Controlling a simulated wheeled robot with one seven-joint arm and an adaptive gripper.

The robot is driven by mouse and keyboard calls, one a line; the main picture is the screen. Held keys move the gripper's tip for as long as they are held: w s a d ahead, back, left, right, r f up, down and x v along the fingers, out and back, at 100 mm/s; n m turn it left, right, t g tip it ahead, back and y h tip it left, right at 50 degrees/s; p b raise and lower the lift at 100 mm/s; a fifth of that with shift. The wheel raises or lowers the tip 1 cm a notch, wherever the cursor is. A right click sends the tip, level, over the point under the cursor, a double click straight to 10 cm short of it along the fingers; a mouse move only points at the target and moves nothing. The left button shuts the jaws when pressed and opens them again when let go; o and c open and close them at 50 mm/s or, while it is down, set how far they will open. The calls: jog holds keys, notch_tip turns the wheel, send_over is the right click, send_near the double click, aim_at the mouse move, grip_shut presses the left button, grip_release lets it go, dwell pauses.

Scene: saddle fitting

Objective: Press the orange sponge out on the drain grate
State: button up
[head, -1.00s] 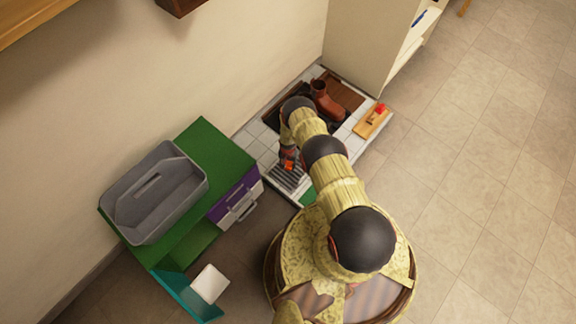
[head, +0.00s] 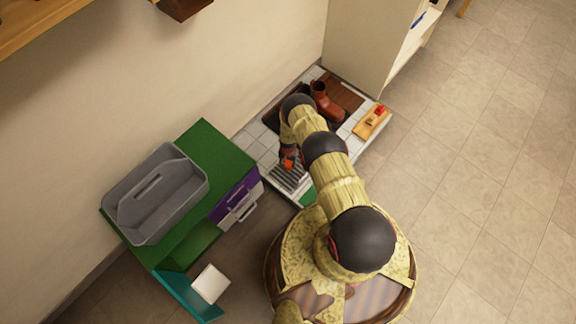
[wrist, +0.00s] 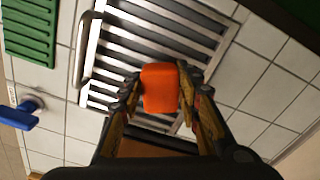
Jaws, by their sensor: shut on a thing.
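The orange sponge (wrist: 160,88) is held between the two fingers of my gripper (wrist: 158,92) in the wrist view. It also shows as a small orange spot in the head view (head: 287,164). The drain grate (wrist: 205,37), with metal bars and dark slots, lies behind the sponge in the wrist view. In the head view the grate (head: 284,180) lies on the tiled platform, just below the sponge in the picture. I cannot tell whether the sponge touches the bars.
A metal handle (wrist: 84,50) stands along one side of the grate. A green slatted mat (wrist: 30,30) and a blue object (wrist: 20,114) lie on the tiles. Brown boots (head: 326,102) and a wooden board (head: 370,122) are farther back. A green bench (head: 215,152) carries a grey tote (head: 150,232).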

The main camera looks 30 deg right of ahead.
aim_at(288, 164)
jog(key=shift+r+p, duration=1.2)
jog(key=shift+r, duration=1.15)
